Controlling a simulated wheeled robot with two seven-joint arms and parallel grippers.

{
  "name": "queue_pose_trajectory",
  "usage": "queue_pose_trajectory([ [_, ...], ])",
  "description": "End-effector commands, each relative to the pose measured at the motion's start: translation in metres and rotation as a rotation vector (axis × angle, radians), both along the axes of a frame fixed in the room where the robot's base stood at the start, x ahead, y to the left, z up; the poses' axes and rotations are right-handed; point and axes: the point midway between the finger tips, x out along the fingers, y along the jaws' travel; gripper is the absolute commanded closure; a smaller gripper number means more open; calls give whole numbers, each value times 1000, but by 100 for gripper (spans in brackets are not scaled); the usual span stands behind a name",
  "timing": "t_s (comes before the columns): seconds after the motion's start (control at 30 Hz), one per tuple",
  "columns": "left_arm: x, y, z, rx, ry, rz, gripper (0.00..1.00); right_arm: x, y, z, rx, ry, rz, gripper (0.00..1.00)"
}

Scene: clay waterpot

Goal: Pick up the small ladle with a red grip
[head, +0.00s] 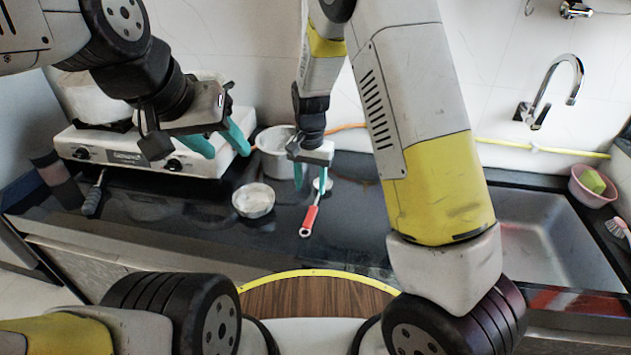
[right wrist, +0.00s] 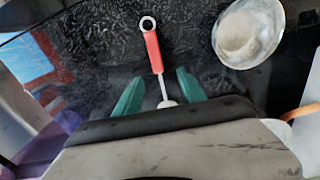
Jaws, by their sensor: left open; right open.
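The small ladle with a red grip (head: 310,218) lies on the dark counter, its ringed handle end toward me and its bowl end toward the wall. It also shows in the right wrist view (right wrist: 153,52), where its thin shaft runs down between my fingers and its bowl end is partly hidden by the gripper body. My right gripper (head: 312,180) is open above the bowl end, with one finger to each side of the shaft (right wrist: 160,92). My left gripper (head: 228,146) is open and empty in front of the stove, well left of the ladle.
A metal bowl (head: 253,201) stands left of the ladle; it also shows in the right wrist view (right wrist: 248,32). A metal pot (head: 275,164) stands behind. A white stove (head: 140,152) is at the left, with a dark-handled utensil (head: 94,196) before it. The sink (head: 545,235) is at the right.

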Motion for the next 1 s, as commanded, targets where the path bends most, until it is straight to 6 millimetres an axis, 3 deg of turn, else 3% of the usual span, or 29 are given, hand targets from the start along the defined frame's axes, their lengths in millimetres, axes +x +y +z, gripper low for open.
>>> queue_pose_trajectory([
  [0.6, 0, 0, 0, 0, 1, 0, 54, 0, -3, -79, -9, 8, -5, 53],
  [0.9, 0, 0, 0, 0, 1, 0, 54, 1, -3, -85, -7, 4, -6, 53],
  [0.93, 0, 0, 0, 0, 1, 0, 54, 0, -3, -85, -7, 4, -5, 55],
  [1.0, 0, 0, 0, 0, 1, 0, 54, 0, -3, -85, -8, 4, -5, 68],
])
